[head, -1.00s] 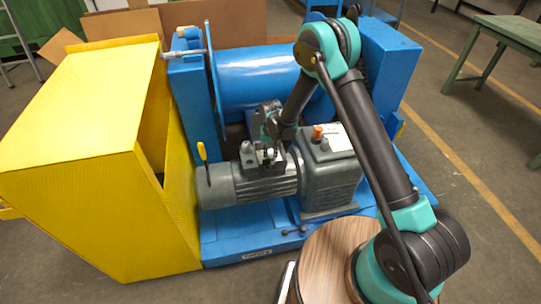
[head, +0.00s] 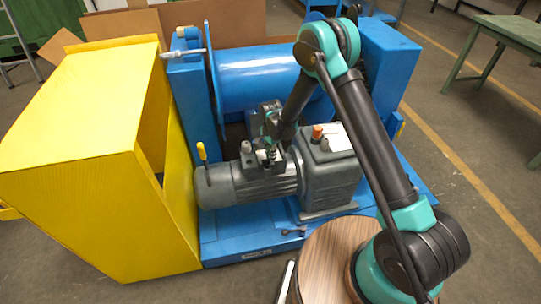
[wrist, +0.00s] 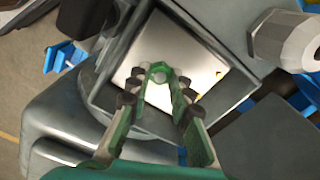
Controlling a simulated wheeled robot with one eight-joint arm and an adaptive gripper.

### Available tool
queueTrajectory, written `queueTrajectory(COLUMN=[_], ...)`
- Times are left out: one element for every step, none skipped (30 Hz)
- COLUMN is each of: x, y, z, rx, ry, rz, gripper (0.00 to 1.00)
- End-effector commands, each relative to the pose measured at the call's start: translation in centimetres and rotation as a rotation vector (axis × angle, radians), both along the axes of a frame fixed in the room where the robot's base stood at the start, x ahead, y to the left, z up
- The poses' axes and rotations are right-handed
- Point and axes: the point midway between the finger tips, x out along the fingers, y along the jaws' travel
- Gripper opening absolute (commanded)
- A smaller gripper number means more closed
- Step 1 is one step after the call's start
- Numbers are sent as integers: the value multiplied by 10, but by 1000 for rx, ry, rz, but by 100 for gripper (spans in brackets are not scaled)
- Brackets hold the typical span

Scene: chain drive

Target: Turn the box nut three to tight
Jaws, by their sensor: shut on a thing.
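The motor's terminal box (wrist: 215,118) shows in the wrist view as a grey square rim around a bright plate. My gripper (wrist: 158,75) is over this plate, its green fingers closed together at the tips. A small grey round piece, apparently box nut three (wrist: 159,77), shows between the fingertips. The fingers hide most of it, and I cannot tell how tightly it sits. In the head view my gripper (head: 268,156) reaches down onto the box on top of the grey motor (head: 230,187). The nut is too small to make out there.
A grey fitting (wrist: 285,38) stands close beside the box. The gearbox (head: 330,175) with an orange cap is right of the motor. A blue drum (head: 255,75) is behind, and a yellow guard (head: 75,150) is at the left.

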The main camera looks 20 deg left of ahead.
Motion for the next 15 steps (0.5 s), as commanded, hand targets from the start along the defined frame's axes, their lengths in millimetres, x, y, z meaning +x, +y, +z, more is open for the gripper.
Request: queueTrajectory(x=[1,1,1,1,1,1,1,1,0,0,0,0,0,0,0], y=[1,1,1,1,1,1,1,1,1,1,1,1,1,1,1], z=[1,1,1,1,1,1,1,1,1,1,1,1,1,1,1], rx=[2,2,2,2,2,2,2,2,2,2,1,1,1,1,2], ry=[-1,-1,-1,-1,-1,-1,-1,-1,-1,-1,-1,-1,-1,-1,-2], rz=[-34,-55,-82,-100,-118,-140,-154,-168,-184,-196,-206,-217,-226,-232,-239], gripper=[0,0,0,0,0,0,0,0,0,0,0,0,0,0,0])
